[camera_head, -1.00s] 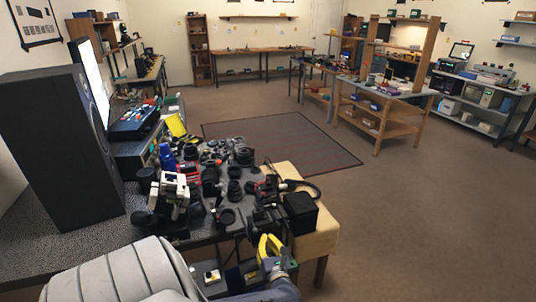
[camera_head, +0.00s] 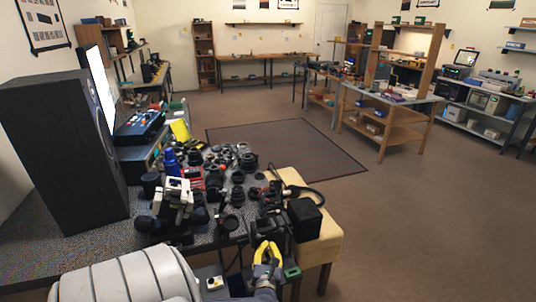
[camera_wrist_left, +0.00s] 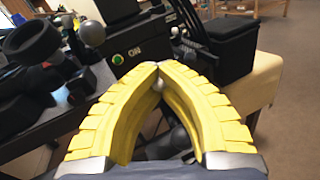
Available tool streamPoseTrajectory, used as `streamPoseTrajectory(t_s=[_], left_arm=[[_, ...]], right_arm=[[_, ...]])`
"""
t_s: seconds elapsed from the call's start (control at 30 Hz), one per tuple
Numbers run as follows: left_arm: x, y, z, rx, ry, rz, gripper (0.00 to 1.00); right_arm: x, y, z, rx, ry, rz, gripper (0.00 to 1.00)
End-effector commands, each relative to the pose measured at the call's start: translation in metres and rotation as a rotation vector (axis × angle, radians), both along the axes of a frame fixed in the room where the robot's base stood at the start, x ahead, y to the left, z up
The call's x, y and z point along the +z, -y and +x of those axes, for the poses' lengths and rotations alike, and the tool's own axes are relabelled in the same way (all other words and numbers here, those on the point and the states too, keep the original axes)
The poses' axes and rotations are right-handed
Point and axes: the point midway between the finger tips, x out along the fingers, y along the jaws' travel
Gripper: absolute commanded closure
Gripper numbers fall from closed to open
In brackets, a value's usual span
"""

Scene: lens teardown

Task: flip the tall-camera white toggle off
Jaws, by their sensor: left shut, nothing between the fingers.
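My left gripper (camera_head: 266,246) has yellow ribbed fingers and is at the front edge of the cluttered bench, below the black camera gear. In the left wrist view its fingertips (camera_wrist_left: 158,68) meet, with nothing held. Just beyond them is a dark housing (camera_wrist_left: 150,40) with an "ON" label and a green round mark (camera_wrist_left: 117,59). A small whitish knob (camera_wrist_left: 157,85) shows between the fingers; I cannot tell whether it is the white toggle or whether the fingers touch it. The toggle's position cannot be made out. My right gripper is not in view.
A black box (camera_head: 304,217) stands at the bench's right corner, on a pale wooden part (camera_head: 325,240). Lenses and camera parts crowd the bench. A large black speaker (camera_head: 60,150) stands left. Floor to the right is clear.

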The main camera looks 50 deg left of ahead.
Motion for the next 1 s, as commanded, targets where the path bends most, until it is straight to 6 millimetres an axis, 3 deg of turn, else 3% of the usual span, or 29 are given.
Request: streamPoseTrajectory(t_s=[0.07, 0.4, 0.77, 1.0], left_arm=[[-0.0022, 0.0003, -0.0011, 0.001, -0.004, -0.003, 1.00], [-0.0009, 0.0000, -0.0004, 0.001, -0.002, -0.001, 0.62], [-0.0002, 0.0008, 0.0010, 0.025, 0.001, -0.001, 0.62], [0.0000, 0.0037, 0.0064, 0.170, 0.004, -0.005, 0.62]], right_arm=[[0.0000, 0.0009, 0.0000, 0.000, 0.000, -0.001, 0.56], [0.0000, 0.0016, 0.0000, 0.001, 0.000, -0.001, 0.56], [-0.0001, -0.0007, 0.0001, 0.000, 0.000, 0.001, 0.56], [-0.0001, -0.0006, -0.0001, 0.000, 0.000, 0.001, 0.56]])
